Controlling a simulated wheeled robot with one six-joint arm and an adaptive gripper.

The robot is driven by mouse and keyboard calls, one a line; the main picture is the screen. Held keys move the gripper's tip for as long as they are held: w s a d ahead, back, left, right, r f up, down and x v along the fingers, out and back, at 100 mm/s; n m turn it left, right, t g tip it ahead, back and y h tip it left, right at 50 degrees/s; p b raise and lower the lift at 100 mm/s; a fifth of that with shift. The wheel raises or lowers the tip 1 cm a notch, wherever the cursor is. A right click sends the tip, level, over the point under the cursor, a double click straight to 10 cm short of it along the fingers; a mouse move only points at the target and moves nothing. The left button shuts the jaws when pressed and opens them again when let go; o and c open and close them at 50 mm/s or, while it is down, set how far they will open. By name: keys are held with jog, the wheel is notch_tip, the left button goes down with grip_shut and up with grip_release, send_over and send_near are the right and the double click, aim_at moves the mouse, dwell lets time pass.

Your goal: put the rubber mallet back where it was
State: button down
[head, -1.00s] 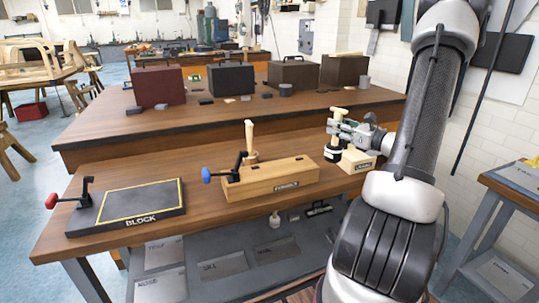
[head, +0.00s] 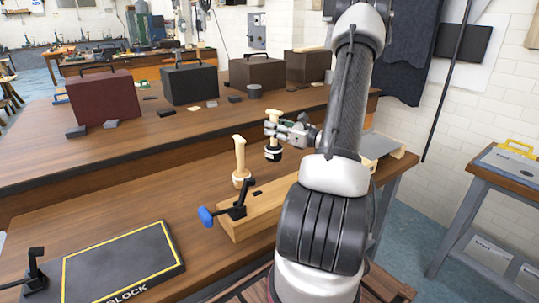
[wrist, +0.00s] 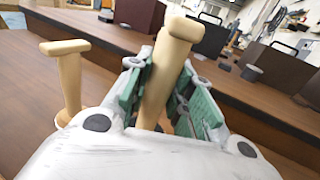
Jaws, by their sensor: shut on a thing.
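The rubber mallet, with a dark head (head: 273,154) and a pale wooden handle, is upright in my gripper (head: 290,130) in the head view. In the wrist view its handle (wrist: 170,65) stands between the green finger pads. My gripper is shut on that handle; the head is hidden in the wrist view. I cannot tell if the head touches the bench. A second mallet with a pale handle (head: 239,155) stands upright to its left, behind the long wooden box (head: 255,210); it also shows at the left of the wrist view (wrist: 69,80).
A black board with a yellow outline (head: 120,265) lies at the front left. Several toolboxes, including a dark red one (head: 103,98), stand on the raised shelf behind. Some bench between is clear.

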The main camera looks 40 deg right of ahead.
aim_at(277, 145)
jog(key=shift+f, duration=3.3)
jog(key=c, duration=1.3)
grip_release()
jog(key=shift+o, duration=0.2)
